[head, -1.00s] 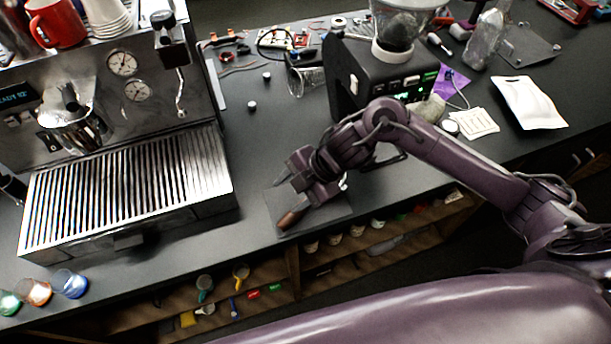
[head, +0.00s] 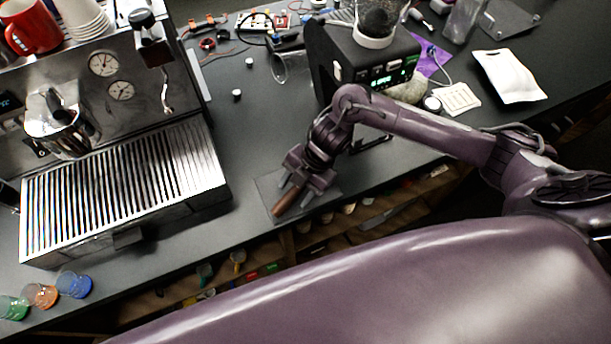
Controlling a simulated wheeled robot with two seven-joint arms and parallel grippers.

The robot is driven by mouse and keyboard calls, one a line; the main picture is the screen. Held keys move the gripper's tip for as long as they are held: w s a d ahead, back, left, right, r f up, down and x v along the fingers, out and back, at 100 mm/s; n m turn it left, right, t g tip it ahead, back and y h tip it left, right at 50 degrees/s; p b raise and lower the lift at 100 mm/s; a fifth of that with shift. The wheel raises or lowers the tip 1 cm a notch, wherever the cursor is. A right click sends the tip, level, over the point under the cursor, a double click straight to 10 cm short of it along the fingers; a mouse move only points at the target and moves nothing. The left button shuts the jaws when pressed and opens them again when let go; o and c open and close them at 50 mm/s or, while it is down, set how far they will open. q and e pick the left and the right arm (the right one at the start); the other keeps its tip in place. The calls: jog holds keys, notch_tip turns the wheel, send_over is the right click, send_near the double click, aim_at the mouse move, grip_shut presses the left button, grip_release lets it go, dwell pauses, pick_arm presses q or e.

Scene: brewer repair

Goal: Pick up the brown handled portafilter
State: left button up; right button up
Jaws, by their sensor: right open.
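The brown handle of the portafilter (head: 287,203) lies on a dark mat (head: 268,184) at the front edge of the counter. The rest of the portafilter is hidden under my right gripper. My right gripper (head: 294,199) is open, with its fingers pointing down on either side of the brown handle. I cannot tell whether the fingers touch it. My left gripper does not show.
The espresso machine with its slatted drip tray (head: 125,190) stands at the left. A black grinder (head: 365,65) stands behind my right arm. Coloured glasses (head: 40,296) sit at the front left. A white pouch (head: 510,76) lies at the right. Counter between machine and mat is clear.

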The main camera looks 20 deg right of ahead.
aim_at(296, 188)
grip_shut()
dwell(0.3)
jog(key=shift+w, duration=0.1)
notch_tip(296, 188, up, 9)
jog(key=shift+w+f+b, duration=0.1)
jog(key=shift+f+b, duration=0.05)
jog(key=shift+b, duration=0.8)
notch_tip(296, 188, up, 11)
jog(key=p, duration=0.1)
jog(key=c, duration=0.7)
grip_release()
grip_shut()
